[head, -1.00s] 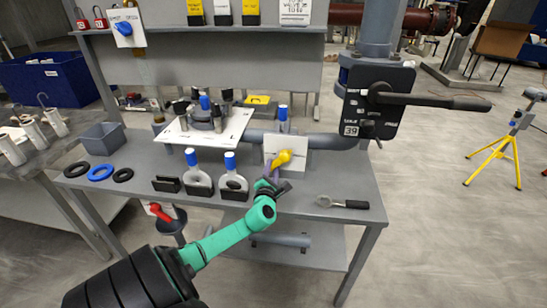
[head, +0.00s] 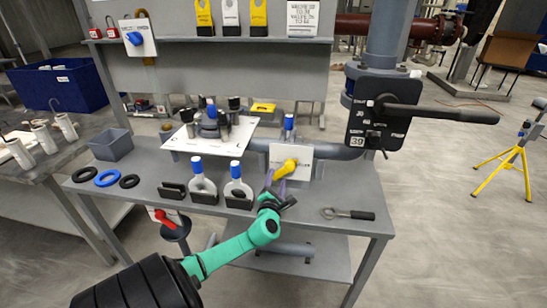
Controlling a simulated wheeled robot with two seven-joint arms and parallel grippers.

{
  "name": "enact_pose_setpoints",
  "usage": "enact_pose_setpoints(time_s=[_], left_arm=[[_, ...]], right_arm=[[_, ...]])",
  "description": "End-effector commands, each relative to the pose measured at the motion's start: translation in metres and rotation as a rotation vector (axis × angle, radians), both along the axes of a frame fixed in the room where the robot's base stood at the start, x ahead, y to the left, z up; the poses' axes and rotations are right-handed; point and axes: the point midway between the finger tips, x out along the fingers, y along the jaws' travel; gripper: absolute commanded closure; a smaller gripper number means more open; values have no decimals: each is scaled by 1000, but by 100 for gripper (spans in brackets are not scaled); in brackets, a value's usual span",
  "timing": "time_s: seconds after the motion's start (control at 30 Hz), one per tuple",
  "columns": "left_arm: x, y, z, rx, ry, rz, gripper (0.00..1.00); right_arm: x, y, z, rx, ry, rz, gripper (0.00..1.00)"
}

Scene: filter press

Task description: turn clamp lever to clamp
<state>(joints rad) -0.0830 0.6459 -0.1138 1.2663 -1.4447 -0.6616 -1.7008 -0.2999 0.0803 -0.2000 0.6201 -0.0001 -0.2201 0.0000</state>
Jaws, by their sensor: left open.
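A long black lever (head: 440,113) sticks out to the right from a black labelled plate (head: 377,135) on the upright pipe. A yellow lever (head: 286,169) sits on a white plate (head: 305,153) at the middle of the bench. I cannot read which lever is labelled clamp. My left gripper (head: 279,191) is open and empty, just below and in front of the yellow lever. I cannot tell whether it touches the lever or plate. Its fingers are small and partly hidden by its own body. My right gripper is out of view.
On the bench, blue-topped paddles (head: 203,188) stand left of my gripper and a wrench (head: 347,214) lies right of it. Rings (head: 109,178) lie at the left. Black knobs crowd a white plate (head: 176,143) behind. The floor around a yellow tripod (head: 505,160) is open.

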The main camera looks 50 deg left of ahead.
Motion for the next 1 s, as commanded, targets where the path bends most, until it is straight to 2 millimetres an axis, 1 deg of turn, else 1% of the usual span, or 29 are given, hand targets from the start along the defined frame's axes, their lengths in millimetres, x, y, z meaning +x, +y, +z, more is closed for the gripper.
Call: enact_pose_setpoints(time_s=[0.07,0.3,0.4,0.5,0.63,1.0], left_arm=[[-14,-10,1,-4,3,-2,38],[-71,-53,-2,-4,5,-1,38],[-89,-67,-1,-2,3,1,38],[-101,-75,-1,-2,2,3,38],[-105,-78,0,0,1,2,38],[-104,-78,0,0,1,2,38]], right_arm=[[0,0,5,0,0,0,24],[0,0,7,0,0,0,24],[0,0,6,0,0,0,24],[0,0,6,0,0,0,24],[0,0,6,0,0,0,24],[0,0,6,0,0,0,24]])
